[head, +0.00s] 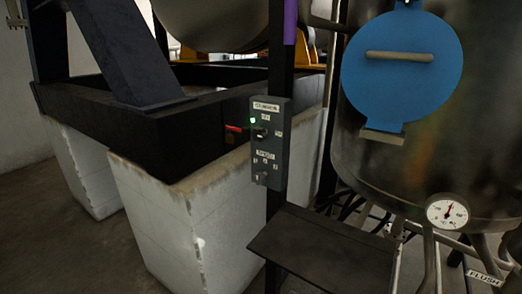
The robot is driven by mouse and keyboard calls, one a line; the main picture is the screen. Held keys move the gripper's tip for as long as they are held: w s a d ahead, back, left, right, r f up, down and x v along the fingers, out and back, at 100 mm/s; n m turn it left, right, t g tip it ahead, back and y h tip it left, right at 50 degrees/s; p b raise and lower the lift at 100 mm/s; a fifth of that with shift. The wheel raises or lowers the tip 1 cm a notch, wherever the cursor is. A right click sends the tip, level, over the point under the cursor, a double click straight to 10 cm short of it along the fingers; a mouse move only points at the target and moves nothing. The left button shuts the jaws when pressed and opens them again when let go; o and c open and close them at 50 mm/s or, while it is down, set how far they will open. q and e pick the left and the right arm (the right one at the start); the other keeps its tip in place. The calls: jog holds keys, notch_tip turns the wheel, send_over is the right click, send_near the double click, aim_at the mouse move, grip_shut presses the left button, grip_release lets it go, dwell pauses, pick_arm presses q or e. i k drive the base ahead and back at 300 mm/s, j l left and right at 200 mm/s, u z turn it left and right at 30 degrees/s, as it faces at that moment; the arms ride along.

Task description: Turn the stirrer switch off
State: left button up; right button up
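The stirrer control box (268,150) is a dark grey panel on a dark upright post near the middle of the head view. A small label sits at its top, too small to read surely. A green light (253,120) glows at its upper left. A dark rotary switch (261,133) sits just beside and below the light; its exact pointing direction is hard to tell. A second small knob (262,177) sits near the bottom under another label. Neither of my grippers shows in this view.
A steel vessel (390,170) with a blue round hatch (402,68) and a dial gauge (447,212) stands at the right. A dark shelf (330,246) juts out below the box. White blocks (165,225) carry a dark frame at the left. Floor (50,235) is clear at far left.

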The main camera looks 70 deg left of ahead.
aim_at(259, 133)
jog(key=u, duration=2.25)
